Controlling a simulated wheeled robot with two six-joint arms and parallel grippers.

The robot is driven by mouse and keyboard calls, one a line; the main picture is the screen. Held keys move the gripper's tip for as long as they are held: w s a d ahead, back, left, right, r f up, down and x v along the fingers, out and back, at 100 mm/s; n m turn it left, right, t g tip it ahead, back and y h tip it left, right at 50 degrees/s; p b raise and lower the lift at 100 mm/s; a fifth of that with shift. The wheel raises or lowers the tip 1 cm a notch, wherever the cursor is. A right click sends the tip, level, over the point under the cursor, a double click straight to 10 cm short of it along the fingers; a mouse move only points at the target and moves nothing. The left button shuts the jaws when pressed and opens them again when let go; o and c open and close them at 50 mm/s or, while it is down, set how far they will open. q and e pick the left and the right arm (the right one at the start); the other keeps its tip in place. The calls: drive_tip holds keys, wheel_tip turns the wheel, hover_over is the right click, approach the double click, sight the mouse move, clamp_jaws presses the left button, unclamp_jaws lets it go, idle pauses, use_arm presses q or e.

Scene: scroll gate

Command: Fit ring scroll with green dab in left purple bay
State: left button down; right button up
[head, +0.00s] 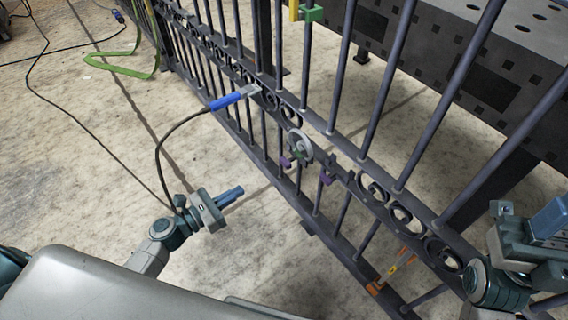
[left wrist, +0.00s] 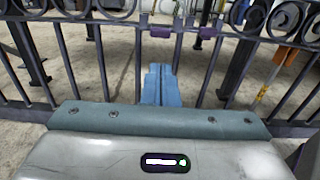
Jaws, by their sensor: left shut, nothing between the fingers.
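The grey ring scroll (head: 303,138) with a green dab (head: 297,154) is at the gate's scroll band in the head view, above and beside the left purple bracket (head: 285,162). I cannot tell whether it is fully seated. Another purple bracket (head: 326,178) sits to its right. The left wrist view shows purple brackets at left (left wrist: 160,32) and right (left wrist: 207,33). My left gripper (head: 232,196) is shut and empty, in front of the gate and apart from the ring. Its blue fingers (left wrist: 158,85) point towards the gate. My right gripper (head: 553,222) is at the right edge; its finger gap is unclear.
The dark gate (head: 375,120) runs diagonally with fixed scrolls along its band. A blue-handled tool (head: 228,101) with a cable rests against it. A dark perforated table (head: 450,60) stands behind. The floor by my left gripper is clear.

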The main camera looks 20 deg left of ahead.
sight(283, 164)
use_arm(q)
drive_tip(key=x, duration=1.3)
drive_tip(key=shift+d+b, duration=0.15)
drive_tip(key=shift+b, duration=0.25)
drive_tip(key=x, duration=0.2)
drive_tip(key=shift+w+d+r+p, duration=0.15)
drive_tip(key=shift+w+r+p, duration=0.1)
drive_tip(key=shift+p, duration=0.15)
drive_tip(key=shift+w+d+f, duration=0.15)
drive_tip(key=shift+w+d, duration=0.05)
drive_tip(key=shift+w, duration=0.05)
drive_tip(key=shift+s, duration=0.1)
